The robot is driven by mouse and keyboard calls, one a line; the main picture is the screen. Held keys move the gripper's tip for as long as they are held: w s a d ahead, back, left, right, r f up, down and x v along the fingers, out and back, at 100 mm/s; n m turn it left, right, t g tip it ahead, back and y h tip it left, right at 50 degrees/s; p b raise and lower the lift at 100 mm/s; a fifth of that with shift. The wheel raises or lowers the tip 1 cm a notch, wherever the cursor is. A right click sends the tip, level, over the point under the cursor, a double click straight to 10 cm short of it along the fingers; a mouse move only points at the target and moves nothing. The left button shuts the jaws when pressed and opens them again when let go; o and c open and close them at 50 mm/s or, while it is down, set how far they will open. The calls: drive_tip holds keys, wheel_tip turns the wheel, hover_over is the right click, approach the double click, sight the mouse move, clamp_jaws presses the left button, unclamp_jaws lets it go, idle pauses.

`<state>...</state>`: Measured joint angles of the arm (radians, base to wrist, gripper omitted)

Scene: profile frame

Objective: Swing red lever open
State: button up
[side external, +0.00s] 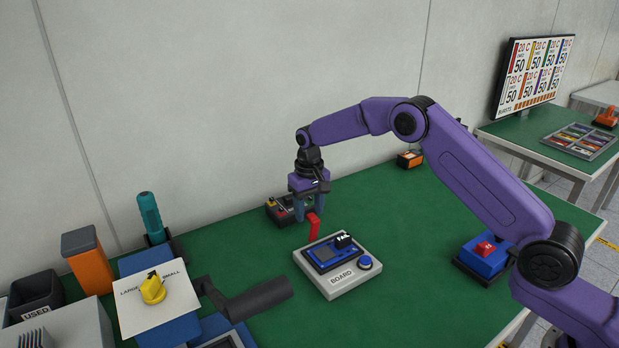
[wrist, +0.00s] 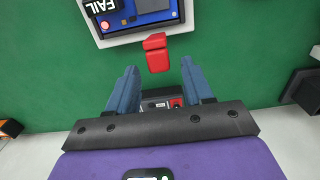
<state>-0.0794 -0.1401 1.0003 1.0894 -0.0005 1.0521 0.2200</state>
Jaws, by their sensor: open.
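The red lever (side external: 314,226) stands upright at the back left edge of the grey BOARD fixture (side external: 345,281), which carries a blue device. In the wrist view the lever (wrist: 157,53) shows as a red block near the fixture's edge, just beyond the fingertips and between their lines. My gripper (side external: 309,213) is open and empty, pointing down at the lever's upper end. In the wrist view the gripper (wrist: 158,68) has its two blue fingers spread wide. Whether a finger touches the lever I cannot tell.
A dark box with small parts (side external: 279,212) stands just behind my gripper. A black FAIL tag (side external: 343,240) and a blue knob (side external: 365,263) sit on the fixture. A dark cylindrical handle (side external: 258,299) lies to the left. Green table is clear right of the fixture, up to a red-switch box (side external: 485,255).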

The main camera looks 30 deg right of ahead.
wheel_tip(320, 180, up, 16)
idle(0.4)
idle(0.3)
drive_tip(key=s+a+r+n, duration=0.1)
drive_tip(key=s+a+n, duration=0.15)
drive_tip(key=s, duration=0.85)
drive_tip(key=s+a+r+n, duration=0.15)
drive_tip(key=s+n, duration=0.25)
drive_tip(key=s, duration=0.8)
drive_tip(key=s+d+f+n, duration=0.3)
drive_tip(key=s+d, duration=0.2)
drive_tip(key=s, duration=0.6)
drive_tip(key=s+d+f+n, duration=0.3)
drive_tip(key=s+d, duration=0.2)
drive_tip(key=s, duration=0.7)
drive_tip(key=shift+s+d, duration=0.2)
drive_tip(key=shift+d, duration=0.2)
